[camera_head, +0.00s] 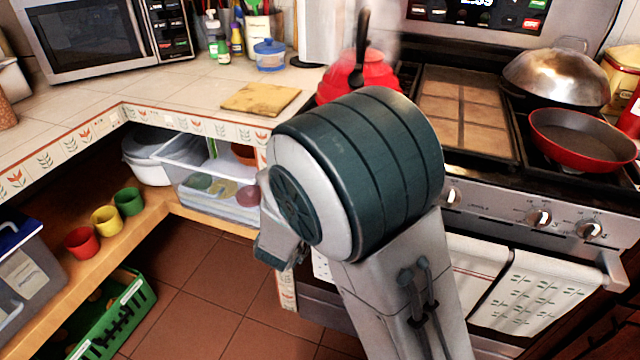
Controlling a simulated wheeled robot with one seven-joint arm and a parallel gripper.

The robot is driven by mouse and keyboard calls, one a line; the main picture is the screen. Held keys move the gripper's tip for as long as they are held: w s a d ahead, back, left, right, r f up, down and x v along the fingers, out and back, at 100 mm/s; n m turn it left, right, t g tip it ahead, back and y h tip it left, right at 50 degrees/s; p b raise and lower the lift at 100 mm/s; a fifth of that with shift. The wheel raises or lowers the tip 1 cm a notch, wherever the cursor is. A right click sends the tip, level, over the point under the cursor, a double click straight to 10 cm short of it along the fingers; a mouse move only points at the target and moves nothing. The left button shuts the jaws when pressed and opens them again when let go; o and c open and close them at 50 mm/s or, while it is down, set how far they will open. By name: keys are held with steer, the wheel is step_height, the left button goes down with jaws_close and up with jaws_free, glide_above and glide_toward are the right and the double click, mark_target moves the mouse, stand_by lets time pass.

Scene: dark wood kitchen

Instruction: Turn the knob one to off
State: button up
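The stove (490,200) stands at the right, with its knobs along the front panel. One knob (452,196) shows just right of my arm. Two more knobs, a middle one (540,218) and a right one (590,231), sit further right. I cannot tell which of them is knob one, and my arm hides the left part of the panel. My arm fills the middle of the view, in front of the stove's left side. My gripper is not visible. A red kettle (372,78) on the stove is partly behind my arm, with steam near it.
A red pan (582,138) and a domed metal lid (556,78) are on the right burners. Towels (535,292) hang from the oven handle. A microwave (105,35) and cutting board (260,98) are on the left counter.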

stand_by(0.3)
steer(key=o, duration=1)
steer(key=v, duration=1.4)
steer(key=shift+p, duration=0.3)
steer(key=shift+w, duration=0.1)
